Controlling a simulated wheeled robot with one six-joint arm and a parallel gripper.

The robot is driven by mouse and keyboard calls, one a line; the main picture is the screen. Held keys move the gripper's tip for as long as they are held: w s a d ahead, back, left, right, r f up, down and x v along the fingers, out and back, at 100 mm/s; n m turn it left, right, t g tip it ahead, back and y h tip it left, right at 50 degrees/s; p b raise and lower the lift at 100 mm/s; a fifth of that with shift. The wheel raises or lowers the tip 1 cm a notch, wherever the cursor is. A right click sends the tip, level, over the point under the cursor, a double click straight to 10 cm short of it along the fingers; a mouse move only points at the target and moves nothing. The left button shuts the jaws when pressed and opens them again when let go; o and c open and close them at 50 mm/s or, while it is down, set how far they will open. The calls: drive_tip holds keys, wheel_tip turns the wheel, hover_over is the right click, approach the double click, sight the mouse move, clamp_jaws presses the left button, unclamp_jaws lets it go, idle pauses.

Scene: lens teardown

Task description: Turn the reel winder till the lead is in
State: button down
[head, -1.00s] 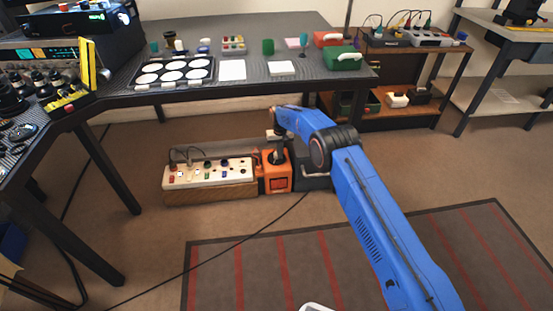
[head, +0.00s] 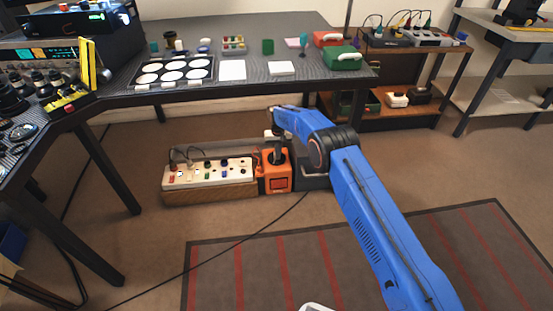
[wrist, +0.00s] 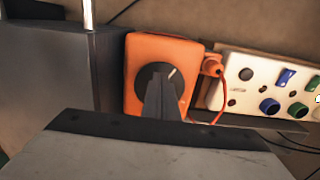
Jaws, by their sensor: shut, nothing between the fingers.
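The reel winder appears to be the orange box (head: 278,184) on the floor at the end of a white panel. In the head view my gripper (head: 276,152) is dark and small above the box, partly hidden by my blue arm. A black lead (head: 255,231) runs across the floor from near the box toward the lower left.
A white panel (head: 207,171) with several coloured knobs and plugs stands left of the box. A grey bin (head: 314,182) stands at its right. The bench (head: 215,100) overhangs behind. A striped mat (head: 270,275) lies in front. A short orange cord (wrist: 221,98) hangs beside the box.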

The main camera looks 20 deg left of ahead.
sight(274, 162)
drive_tip(key=shift+s+a, duration=0.3)
drive_tip(key=shift+a, duration=0.45)
drive_tip(key=shift+s, duration=0.4)
idle(0.4)
wheel_tip(274, 162, up, 6)
idle(0.6)
drive_tip(key=shift+d, duration=0.1)
